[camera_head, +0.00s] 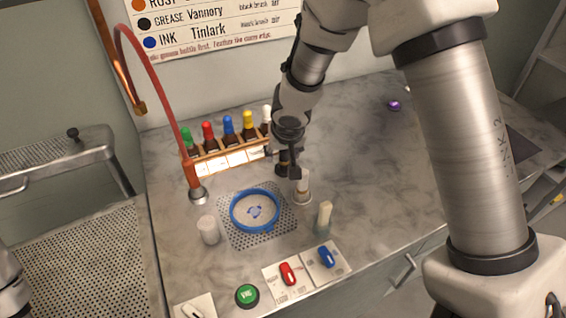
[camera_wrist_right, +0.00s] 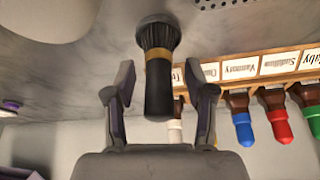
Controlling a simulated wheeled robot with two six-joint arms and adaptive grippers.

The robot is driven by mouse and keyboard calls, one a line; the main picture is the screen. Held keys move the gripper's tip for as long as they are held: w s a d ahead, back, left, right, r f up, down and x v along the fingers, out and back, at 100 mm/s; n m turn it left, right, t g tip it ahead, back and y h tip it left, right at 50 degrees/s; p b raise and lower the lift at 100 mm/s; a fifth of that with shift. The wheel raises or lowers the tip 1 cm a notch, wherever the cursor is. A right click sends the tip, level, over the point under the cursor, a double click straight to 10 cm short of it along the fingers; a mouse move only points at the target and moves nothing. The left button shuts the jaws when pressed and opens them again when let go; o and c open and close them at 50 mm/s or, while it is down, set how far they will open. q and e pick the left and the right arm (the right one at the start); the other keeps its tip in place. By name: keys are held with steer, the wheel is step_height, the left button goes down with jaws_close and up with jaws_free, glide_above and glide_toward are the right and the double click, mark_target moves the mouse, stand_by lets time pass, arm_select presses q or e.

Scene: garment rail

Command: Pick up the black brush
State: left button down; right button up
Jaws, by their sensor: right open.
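The black brush (camera_wrist_right: 158,60) has dark flared bristles, a gold band and a black handle. In the right wrist view it is at the top middle, its handle pointing back between the fingers. In the head view only a dark part of the brush (camera_head: 282,169) shows under my right gripper (camera_head: 284,158), which hides the rest. My right gripper also shows in the wrist view (camera_wrist_right: 159,82); it is open, one finger on each side of the handle, with gaps on both sides. My left gripper is not in view.
A wooden rack (camera_head: 228,156) of colour-capped bottles stands close behind and left of the gripper. A blue ring (camera_head: 255,211) lies on the perforated plate in front.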

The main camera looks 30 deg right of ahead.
steer(key=shift+w+f, duration=0.3)
steer(key=shift+f, duration=0.15)
steer(key=shift+s+r, duration=0.3)
steer(key=c, duration=0.5)
jaws_close()
step_height(320, 180, up, 10)
steer(key=p, duration=0.7)
